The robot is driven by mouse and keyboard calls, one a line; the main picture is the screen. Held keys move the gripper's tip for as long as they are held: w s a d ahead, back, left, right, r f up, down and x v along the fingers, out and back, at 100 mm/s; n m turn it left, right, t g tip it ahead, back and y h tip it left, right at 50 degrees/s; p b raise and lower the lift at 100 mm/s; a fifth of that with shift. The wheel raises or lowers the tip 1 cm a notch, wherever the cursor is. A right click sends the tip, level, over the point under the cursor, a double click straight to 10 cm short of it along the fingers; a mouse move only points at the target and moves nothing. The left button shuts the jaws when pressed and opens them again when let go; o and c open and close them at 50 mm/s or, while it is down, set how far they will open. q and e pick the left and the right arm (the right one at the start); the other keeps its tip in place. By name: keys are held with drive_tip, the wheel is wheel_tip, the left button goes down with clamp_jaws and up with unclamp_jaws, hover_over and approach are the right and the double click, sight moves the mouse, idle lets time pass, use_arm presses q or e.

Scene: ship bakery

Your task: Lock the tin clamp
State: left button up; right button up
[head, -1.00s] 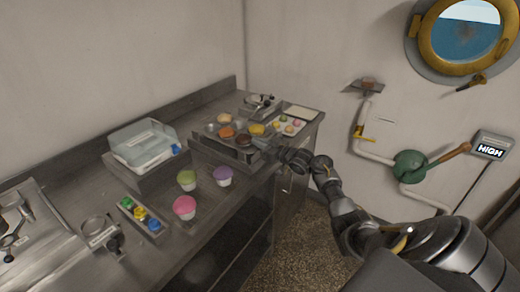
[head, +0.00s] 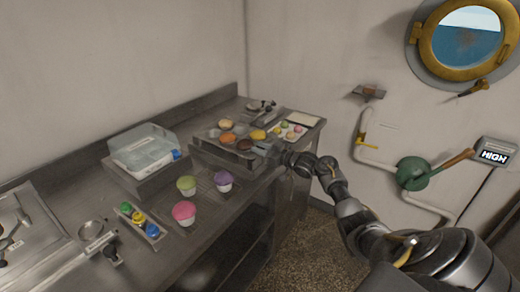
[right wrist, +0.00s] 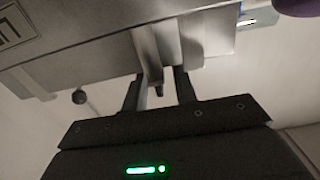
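The muffin tin (head: 212,134) holds several coloured muffins and sits on a raised grey stand at the counter's far part. My right gripper (head: 276,153) is at the right side of this stand in the head view, and it hides part of that edge. In the right wrist view its two dark fingers (right wrist: 159,78) are apart, with a pale grey upright piece (right wrist: 147,55) of the fixture at and between the tips. I cannot tell whether they touch it, or whether this piece is the tin clamp. My left gripper is not in view.
A clear-lidded box (head: 145,148), green, pink and purple cups (head: 184,212), and a tray of coloured bottles (head: 139,221) stand nearer on the counter. A tray of small round pastries (head: 285,135) lies beyond the tin. A wall pipe with a green valve (head: 411,173) is at right.

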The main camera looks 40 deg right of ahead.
drive_tip(key=b+v, duration=0.2)
drive_tip(key=v, duration=0.8)
drive_tip(key=shift+s, duration=0.3)
